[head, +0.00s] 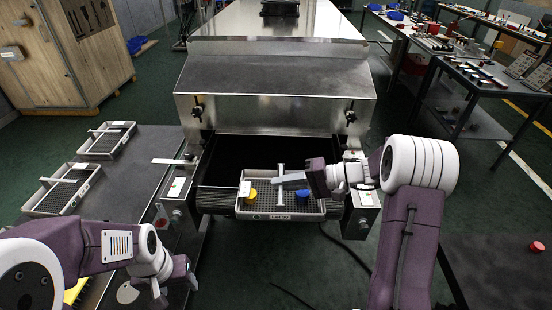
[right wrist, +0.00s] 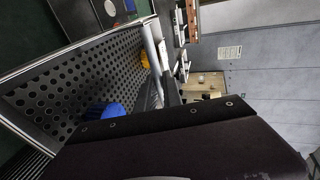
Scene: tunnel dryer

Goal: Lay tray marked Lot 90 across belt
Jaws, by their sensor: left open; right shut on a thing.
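The tray with a front label that seems to read Lot 90 (head: 281,217) is at the open mouth of the dryer, over the near end of the dark belt (head: 222,198). It holds a yellow item (head: 251,195) and a blue item (head: 302,194). My right gripper (head: 284,181) is shut on the tray's raised handle bar, which also shows in the right wrist view (right wrist: 152,48). I cannot tell whether the tray's underside touches the belt. My left gripper (head: 163,291) is open and empty at the lower left, over the side table, away from the tray.
Two other trays (head: 62,190) (head: 107,140) lie on the dark side table (head: 130,185) at left. The metal dryer housing (head: 275,85) rises behind the belt, with side posts flanking its mouth. A cable lies on the floor at right. Benches with small items stand at far right.

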